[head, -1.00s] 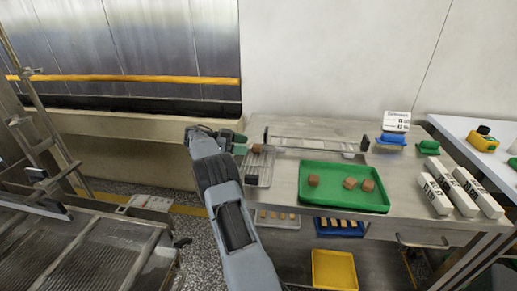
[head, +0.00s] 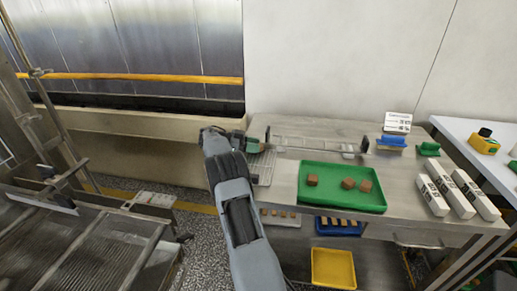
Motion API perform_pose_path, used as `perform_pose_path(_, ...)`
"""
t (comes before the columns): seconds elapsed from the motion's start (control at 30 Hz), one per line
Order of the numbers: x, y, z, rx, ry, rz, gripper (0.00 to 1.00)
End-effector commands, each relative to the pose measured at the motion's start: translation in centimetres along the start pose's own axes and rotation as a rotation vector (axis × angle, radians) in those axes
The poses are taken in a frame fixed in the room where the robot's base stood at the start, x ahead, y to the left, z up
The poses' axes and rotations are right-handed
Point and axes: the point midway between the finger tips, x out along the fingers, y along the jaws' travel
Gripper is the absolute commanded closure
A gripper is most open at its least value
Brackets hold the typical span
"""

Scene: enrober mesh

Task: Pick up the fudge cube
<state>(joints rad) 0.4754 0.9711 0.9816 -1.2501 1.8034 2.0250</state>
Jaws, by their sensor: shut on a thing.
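My gripper (head: 257,146) is at the far left of the steel table, above a wire rack (head: 265,168). It is shut on the fudge cube, a small brown block that showed at its tip a second ago. The cube is now mostly or wholly hidden behind the gripper and arm. More brown cubes lie apart in the green tray (head: 318,202): one at the left (head: 312,180), one in the middle (head: 348,184) and one at the right (head: 365,186).
A wire rack with upright ends (head: 318,144) stands behind the green tray. White boxes (head: 465,190) lie at the right, with blue (head: 391,141) and green (head: 429,149) items behind. A yellow bin (head: 333,268) is below the table. Machine framework (head: 60,200) is at the left.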

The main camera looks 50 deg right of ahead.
Motion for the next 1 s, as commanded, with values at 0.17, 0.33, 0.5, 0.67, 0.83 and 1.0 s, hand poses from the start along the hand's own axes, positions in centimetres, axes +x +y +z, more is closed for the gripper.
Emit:
perform_pose_path(0.17,0.1,0.0,0.0,0.000,0.000,0.001,0.82)
perform_pose_path(0.33,0.0,0.0,-0.1,0.001,0.000,0.001,0.82)
perform_pose_path(0.5,-0.2,0.0,-1.2,0.003,0.000,0.000,0.82)
perform_pose_path(0.67,-0.6,0.0,-3.2,0.004,-0.001,0.000,0.82)
perform_pose_path(0.83,0.2,1.6,-5.5,0.002,-0.001,0.001,0.82)
perform_pose_path(1.0,1.0,3.4,-8.5,0.004,-0.001,0.002,0.82)
